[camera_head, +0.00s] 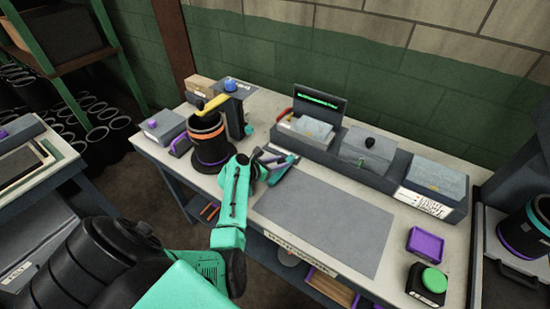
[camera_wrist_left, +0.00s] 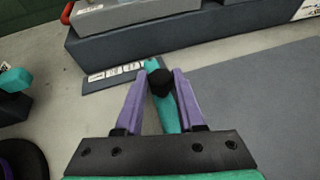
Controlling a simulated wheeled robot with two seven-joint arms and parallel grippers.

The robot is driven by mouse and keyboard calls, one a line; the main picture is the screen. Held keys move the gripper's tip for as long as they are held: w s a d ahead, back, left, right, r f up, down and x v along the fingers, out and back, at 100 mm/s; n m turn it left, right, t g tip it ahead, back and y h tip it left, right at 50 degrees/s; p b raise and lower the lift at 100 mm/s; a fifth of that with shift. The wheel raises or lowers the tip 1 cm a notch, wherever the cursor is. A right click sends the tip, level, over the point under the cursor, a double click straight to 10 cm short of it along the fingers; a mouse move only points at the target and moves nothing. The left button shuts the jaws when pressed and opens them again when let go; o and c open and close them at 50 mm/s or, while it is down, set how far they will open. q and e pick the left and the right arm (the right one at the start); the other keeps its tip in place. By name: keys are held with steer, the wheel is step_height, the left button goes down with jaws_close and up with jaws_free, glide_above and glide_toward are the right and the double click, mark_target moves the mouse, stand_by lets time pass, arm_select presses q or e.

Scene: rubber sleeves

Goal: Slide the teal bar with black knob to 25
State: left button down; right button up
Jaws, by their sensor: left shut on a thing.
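My left gripper (camera_head: 268,163) reaches over the bench to the front of the long dark console. In the left wrist view, its purple fingers (camera_wrist_left: 160,82) are shut on the black knob (camera_wrist_left: 161,84). The teal bar (camera_wrist_left: 168,115) runs under the knob, between the fingers. In the head view the arm and fingers hide most of the bar and the knob. A dark plate with a pale marked scale (camera_wrist_left: 112,75) lies by the bar's far end. Its numbers are too small to read. My right gripper is not in view.
The console (camera_head: 330,140) stands behind the gripper. A grey mat (camera_head: 330,220) lies to its right. A black sleeve with an orange band (camera_head: 208,150) stands to the left.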

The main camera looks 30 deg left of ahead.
arm_select(q)
steer(key=c, duration=0.5)
jaws_free()
steer(key=shift+d+f, duration=0.15)
steer(key=shift+d, duration=0.15)
steer(key=shift+s, duration=0.1)
steer(key=shift+s+a+r, duration=0.2)
steer(key=shift+s+r, duration=0.05)
steer(key=shift+r, duration=0.05)
steer(key=v, duration=1.4)
steer(key=shift+d, duration=0.15)
steer(key=shift+w, duration=0.1)
